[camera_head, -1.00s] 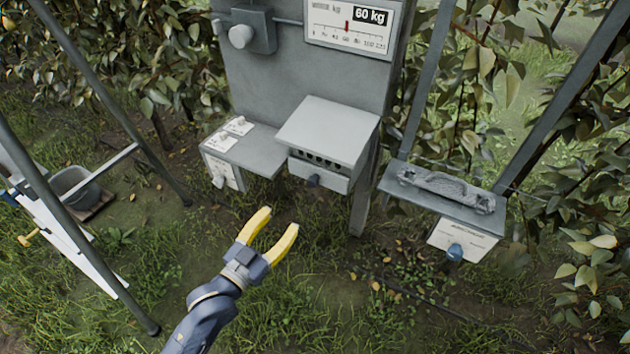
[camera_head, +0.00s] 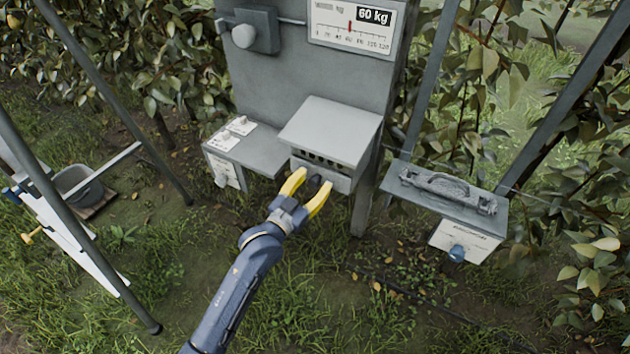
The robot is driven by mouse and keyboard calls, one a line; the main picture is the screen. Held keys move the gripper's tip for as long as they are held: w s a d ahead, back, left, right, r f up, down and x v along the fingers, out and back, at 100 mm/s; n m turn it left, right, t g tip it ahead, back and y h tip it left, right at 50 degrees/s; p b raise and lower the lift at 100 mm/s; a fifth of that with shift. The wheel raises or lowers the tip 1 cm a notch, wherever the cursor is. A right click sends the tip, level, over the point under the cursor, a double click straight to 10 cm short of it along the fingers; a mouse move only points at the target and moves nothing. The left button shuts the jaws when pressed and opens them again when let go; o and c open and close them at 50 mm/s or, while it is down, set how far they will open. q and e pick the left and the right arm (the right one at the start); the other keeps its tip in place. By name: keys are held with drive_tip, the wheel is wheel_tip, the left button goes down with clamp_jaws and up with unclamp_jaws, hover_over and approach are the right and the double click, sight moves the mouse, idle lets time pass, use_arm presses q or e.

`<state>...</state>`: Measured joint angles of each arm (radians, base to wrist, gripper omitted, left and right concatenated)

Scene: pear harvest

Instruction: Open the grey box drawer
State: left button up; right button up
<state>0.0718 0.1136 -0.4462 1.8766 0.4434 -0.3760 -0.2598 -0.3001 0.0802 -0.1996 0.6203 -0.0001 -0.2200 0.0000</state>
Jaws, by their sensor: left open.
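The grey box (camera_head: 331,133) is mounted on the front of a grey post panel. It has a row of dark slots, and below them a light drawer front (camera_head: 338,183). A dark knob (camera_head: 315,183) sits on the drawer front. My left gripper (camera_head: 310,188) is open, with its two yellow fingers pointing up at the drawer front, one on each side of the knob. I cannot tell whether the fingers touch it. The drawer looks closed. My right gripper is not in view.
A labelled white-knobbed box (camera_head: 222,168) is at the left. A gauge reading 60 kg (camera_head: 352,22) is above. Metal legs and a bucket (camera_head: 80,184) stand at far left.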

use_arm(q)
drive_tip(key=shift+w+d, duration=0.25)
drive_tip(key=shift+w, duration=0.15)
clamp_jaws()
idle(0.4)
